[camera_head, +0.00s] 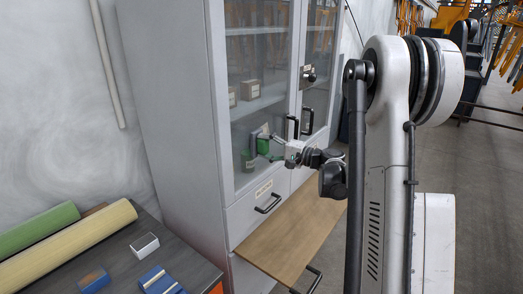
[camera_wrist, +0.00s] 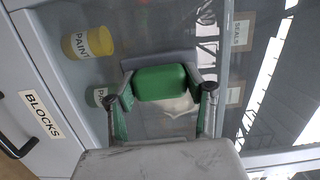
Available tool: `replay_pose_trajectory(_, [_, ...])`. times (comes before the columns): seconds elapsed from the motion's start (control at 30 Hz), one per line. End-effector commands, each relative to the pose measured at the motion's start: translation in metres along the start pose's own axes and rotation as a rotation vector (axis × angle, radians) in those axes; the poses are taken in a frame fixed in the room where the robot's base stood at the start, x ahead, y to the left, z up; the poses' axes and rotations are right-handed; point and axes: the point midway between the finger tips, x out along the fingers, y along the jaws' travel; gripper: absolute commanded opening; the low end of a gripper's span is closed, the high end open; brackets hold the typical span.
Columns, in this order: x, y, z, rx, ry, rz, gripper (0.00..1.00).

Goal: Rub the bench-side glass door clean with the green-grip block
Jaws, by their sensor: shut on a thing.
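The green-grip block (camera_head: 263,146) is at the lower part of the bench-side glass door (camera_head: 258,70), the left door of the grey cabinet. In the wrist view its green grip (camera_wrist: 163,82) is backed by a dark grey pad (camera_wrist: 158,60) facing the glass. My gripper (camera_wrist: 161,95) is shut on the grip, one finger on each side. The pad is at or very near the pane; I cannot tell whether it touches. A pale smudge (camera_wrist: 180,106) shows on the glass beside the block, partly hidden by it.
Behind the glass are a yellow paint tin (camera_wrist: 88,42) and small boxes (camera_head: 250,89). Black door handles (camera_head: 292,126) stand just right of the block. A wooden board (camera_head: 292,235) juts out below. The bench (camera_head: 185,262) at lower left holds rolls and small blocks.

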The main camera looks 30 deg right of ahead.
Motion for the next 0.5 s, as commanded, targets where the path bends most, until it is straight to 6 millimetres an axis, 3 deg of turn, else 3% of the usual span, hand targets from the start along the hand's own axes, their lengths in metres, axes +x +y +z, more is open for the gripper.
replay_pose_trajectory(0.5, [-0.004,0.001,-0.026,0.0,0.0,0.0,0.13])
